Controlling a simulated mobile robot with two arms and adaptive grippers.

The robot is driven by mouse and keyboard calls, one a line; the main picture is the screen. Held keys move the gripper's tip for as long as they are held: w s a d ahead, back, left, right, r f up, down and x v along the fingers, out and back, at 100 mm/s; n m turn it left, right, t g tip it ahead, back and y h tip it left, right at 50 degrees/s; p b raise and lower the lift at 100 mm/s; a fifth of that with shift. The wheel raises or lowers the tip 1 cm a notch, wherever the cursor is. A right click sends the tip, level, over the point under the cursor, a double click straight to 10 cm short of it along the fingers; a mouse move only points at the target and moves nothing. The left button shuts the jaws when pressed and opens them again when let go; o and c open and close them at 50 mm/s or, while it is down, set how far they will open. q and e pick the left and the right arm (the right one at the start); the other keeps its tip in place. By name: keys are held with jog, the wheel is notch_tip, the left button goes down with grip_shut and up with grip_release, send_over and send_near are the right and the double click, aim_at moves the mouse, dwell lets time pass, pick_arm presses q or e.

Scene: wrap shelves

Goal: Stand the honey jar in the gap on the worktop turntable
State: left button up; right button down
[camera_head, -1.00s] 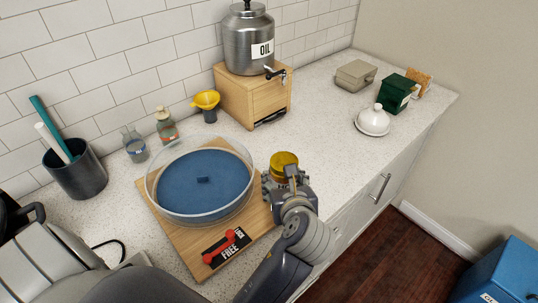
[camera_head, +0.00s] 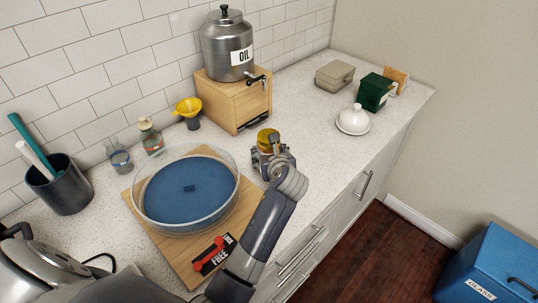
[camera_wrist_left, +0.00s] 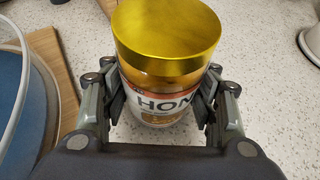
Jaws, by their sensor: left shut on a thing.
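The honey jar (camera_head: 268,136), with a yellow lid and a label starting "HON", is upright in my left gripper (camera_head: 268,158). In the left wrist view the jar (camera_wrist_left: 165,75) sits between both fingers of the gripper (camera_wrist_left: 160,100). I cannot tell whether its base touches the worktop. The turntable (camera_head: 175,205) is a blue disc inside a clear round rim, on a wooden board to the left of the jar. My right gripper is not in view.
A red lever (camera_head: 209,255) lies by a "FREE" label on the board. A wooden stand (camera_head: 240,100) with the oil dispenser (camera_head: 227,50) is behind the jar. Two bottles (camera_head: 120,158) (camera_head: 150,138) and a yellow funnel (camera_head: 188,107) line the wall.

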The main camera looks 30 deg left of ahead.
pick_arm(q)
jog(key=shift+f, duration=0.4)
jog(key=o, duration=1.2)
jog(key=shift+f, duration=0.2)
jog(key=shift+c, duration=0.2)
jog(key=o, duration=0.4)
jog(key=shift+r, duration=0.15)
